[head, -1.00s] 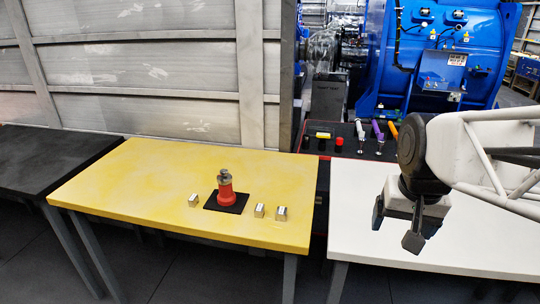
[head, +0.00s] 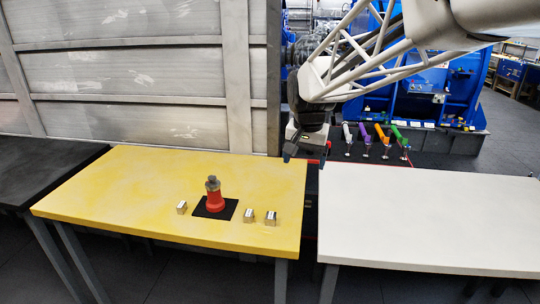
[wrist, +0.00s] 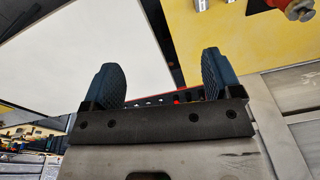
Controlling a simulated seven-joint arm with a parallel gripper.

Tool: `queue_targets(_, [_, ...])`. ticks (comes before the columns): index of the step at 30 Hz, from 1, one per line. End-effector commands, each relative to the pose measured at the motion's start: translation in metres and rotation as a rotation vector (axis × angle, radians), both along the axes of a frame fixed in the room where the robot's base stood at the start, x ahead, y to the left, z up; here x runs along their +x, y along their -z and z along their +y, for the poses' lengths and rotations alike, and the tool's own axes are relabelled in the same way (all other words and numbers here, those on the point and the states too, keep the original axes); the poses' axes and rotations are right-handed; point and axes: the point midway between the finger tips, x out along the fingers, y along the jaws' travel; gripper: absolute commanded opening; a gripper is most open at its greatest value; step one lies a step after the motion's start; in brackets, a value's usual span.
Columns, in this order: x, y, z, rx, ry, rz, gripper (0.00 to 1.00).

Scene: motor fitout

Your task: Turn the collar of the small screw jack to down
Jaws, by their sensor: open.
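The small screw jack (head: 214,197) has a red body and a grey metal collar (head: 212,183) on top. It stands upright on a black square pad (head: 227,211) on the yellow table (head: 110,195). In the wrist view the jack (wrist: 297,8) shows partly, cut off at the top right corner. My gripper (head: 302,150) is above the back right corner of the yellow table, well to the right of and behind the jack, touching nothing. In the wrist view its two blue-black fingers (wrist: 160,80) are apart with nothing between them.
One small labelled block (head: 182,207) lies left of the jack and two more (head: 248,215) lie right of it. A white table (head: 430,220) stands to the right. Behind are upright tools with coloured handles (head: 365,138) and a blue machine (head: 410,105).

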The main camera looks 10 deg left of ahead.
Motion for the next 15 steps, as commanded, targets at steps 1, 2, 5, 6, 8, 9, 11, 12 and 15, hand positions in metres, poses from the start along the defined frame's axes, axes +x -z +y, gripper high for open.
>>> queue_targets(1, [0.010, 0.004, 0.013, -0.001, 0.002, 0.007, 0.84])
queue_targets(2, [0.016, 0.005, 0.020, 0.000, 0.004, 0.009, 0.84])
queue_targets(5, [0.033, 0.011, 0.043, 0.000, 0.012, 0.019, 0.84])
queue_targets(6, [0.040, 0.014, 0.052, 0.000, 0.015, 0.023, 0.84])
queue_targets(8, [0.050, 0.019, 0.067, -0.001, 0.019, 0.028, 0.84])
queue_targets(9, [0.056, 0.021, 0.077, -0.001, 0.023, 0.032, 0.84])
queue_targets(11, [0.065, 0.027, 0.091, -0.002, 0.028, 0.038, 0.84])
queue_targets(12, [0.071, 0.030, 0.102, -0.001, 0.031, 0.040, 0.84])
queue_targets(15, [0.086, 0.040, 0.128, -0.003, 0.040, 0.049, 0.84])
